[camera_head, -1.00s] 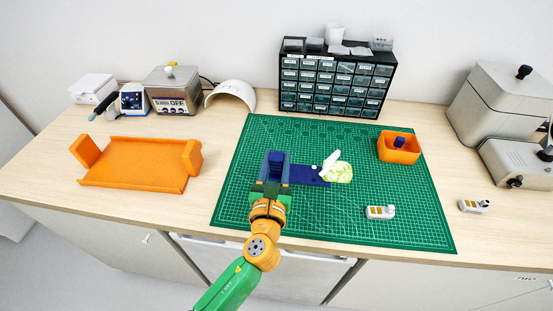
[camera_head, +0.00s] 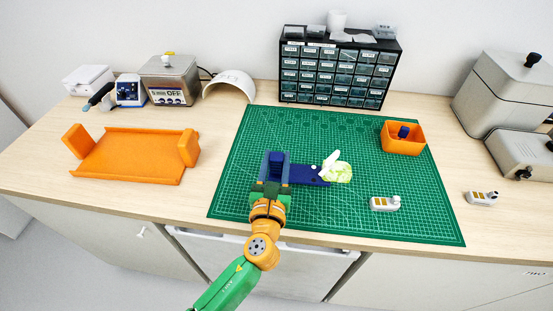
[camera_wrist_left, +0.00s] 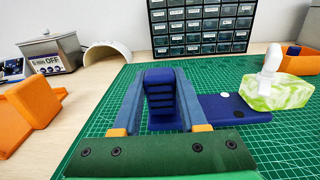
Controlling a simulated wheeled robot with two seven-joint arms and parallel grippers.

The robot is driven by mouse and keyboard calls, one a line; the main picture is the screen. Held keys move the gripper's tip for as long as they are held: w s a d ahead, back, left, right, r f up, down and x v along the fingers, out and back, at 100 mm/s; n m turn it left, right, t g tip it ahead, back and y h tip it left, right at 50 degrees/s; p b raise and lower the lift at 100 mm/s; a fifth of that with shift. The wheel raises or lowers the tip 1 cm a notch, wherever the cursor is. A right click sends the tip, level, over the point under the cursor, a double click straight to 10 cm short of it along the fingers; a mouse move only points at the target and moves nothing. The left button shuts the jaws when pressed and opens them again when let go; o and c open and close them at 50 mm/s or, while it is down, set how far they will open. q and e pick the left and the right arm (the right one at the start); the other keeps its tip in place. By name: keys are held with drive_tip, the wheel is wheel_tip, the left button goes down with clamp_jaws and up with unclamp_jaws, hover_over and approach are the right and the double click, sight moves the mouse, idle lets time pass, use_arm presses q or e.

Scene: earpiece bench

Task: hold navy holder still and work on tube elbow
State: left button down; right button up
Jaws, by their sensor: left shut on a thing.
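The navy holder (camera_head: 308,175) lies flat on the green cutting mat, and it also shows in the left wrist view (camera_wrist_left: 236,108). My left gripper (camera_head: 276,168) is shut on the holder's raised ribbed block, with one finger on each side in the left wrist view (camera_wrist_left: 160,100). A pale green marbled earpiece (camera_head: 338,173) with a white tube elbow (camera_head: 329,161) sits at the holder's right end. The earpiece (camera_wrist_left: 276,92) and upright white elbow (camera_wrist_left: 270,60) show larger in the left wrist view. My right gripper is not in view.
An orange bin (camera_head: 402,146) with a navy piece stands at the mat's back right. Small grey devices lie on the mat (camera_head: 385,203) and on the bench (camera_head: 482,198). An orange tray (camera_head: 130,158) is at left; a drawer cabinet (camera_head: 335,72) is behind. The mat's front right is mostly clear.

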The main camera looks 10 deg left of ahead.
sight(275, 180)
use_arm(q)
drive_tip(key=shift+f+b, duration=1.8)
drive_tip(key=shift+f, duration=0.3)
